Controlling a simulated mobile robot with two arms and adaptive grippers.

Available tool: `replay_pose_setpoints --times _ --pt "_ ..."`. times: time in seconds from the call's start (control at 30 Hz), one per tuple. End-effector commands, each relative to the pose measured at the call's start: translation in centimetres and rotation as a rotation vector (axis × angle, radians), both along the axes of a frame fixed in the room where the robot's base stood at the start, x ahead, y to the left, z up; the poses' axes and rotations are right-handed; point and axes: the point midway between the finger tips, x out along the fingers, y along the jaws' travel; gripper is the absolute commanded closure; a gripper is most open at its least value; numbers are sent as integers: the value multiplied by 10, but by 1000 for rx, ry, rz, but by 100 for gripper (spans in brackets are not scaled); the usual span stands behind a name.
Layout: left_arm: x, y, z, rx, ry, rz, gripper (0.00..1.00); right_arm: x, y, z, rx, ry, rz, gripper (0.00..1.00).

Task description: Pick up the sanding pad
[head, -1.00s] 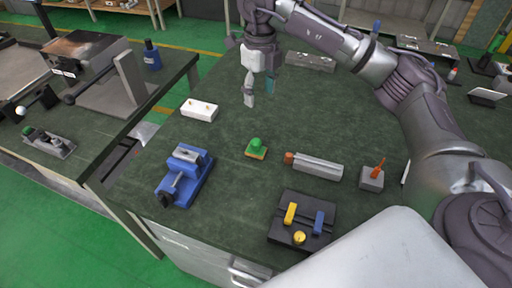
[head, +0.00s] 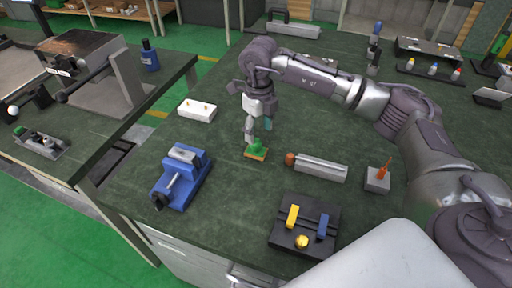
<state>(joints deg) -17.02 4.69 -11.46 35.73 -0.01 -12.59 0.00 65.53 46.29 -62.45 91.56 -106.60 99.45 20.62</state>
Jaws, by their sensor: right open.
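The sanding pad looks to be the small block with a green knob and an orange-brown base (head: 257,154). It lies on the dark green table top (head: 230,205) near the middle of the head view. My right gripper (head: 257,135) is open and points down just above and behind the pad. One pale finger reaches down close to the green knob; whether it touches cannot be told. The left gripper is not in view.
A blue vise (head: 181,177) stands to the left, a white block (head: 197,109) behind it. A grey bar with an orange end (head: 320,168) and a grey block with an orange handle (head: 377,180) lie to the right. A black fixture (head: 304,225) is in front.

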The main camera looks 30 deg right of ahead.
Motion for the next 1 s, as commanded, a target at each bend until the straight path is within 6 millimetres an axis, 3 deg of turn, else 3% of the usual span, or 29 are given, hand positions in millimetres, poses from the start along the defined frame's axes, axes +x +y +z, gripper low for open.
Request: replay_pose_setpoints --times 0.4,0.67,1.0 --pt "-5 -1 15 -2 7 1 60 4 3 -49 1 1 0 38" --pt "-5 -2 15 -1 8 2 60 5 3 -53 1 -2 0 38" --pt "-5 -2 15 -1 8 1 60 5 3 -53 0 -1 0 91"
